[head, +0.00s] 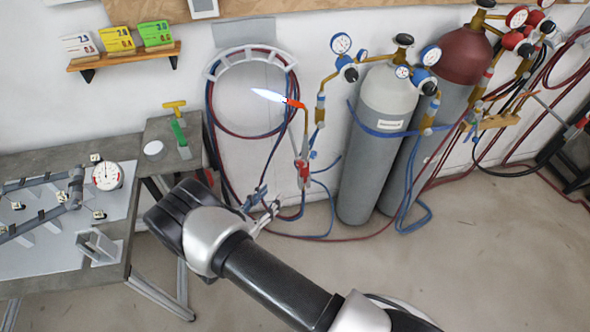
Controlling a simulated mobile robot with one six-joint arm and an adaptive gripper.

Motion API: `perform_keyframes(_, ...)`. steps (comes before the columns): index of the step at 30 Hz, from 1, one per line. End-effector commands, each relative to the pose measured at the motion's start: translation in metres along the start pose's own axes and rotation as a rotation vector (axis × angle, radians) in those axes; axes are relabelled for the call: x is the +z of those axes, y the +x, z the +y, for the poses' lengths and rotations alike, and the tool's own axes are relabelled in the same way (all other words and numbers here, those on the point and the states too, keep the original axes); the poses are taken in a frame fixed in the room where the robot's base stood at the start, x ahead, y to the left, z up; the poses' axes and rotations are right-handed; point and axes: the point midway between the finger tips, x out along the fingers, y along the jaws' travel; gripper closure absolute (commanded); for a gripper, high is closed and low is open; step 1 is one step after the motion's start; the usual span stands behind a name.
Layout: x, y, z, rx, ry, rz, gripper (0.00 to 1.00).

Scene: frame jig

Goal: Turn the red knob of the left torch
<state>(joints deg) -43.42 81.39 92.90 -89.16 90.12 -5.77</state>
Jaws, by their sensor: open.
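The left torch (304,140) stands upright in front of the wall, left of the gas cylinders. A blue-white flame (268,95) burns at its orange tip. Red parts show low on its handle (301,168); which of them is the knob is too small to tell. My gripper (268,204) is open and empty, below and left of the torch handle, and looks apart from it. My wrist partly hides the gripper's base.
A grey cylinder (383,120) and a red-topped cylinder (464,55) with gauges stand right of the torch. Red and blue hoses hang on a wall holder (250,53) and trail over the floor. A workbench (60,165) with a frame jig and a dial gauge (107,175) is at left.

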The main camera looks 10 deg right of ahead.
Motion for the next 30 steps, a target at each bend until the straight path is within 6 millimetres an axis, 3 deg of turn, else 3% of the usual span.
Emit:
perform_keyframes(6,-0.001,0.051,-0.002,-0.007,0.001,0.001,0.58)
perform_keyframes(15,-0.001,0.110,-0.002,-0.005,0.002,0.001,0.58)
perform_keyframes(21,0.000,0.132,-0.001,-0.003,0.002,0.001,0.58)
perform_keyframes(30,0.000,0.137,-0.001,-0.001,0.001,0.001,0.58)
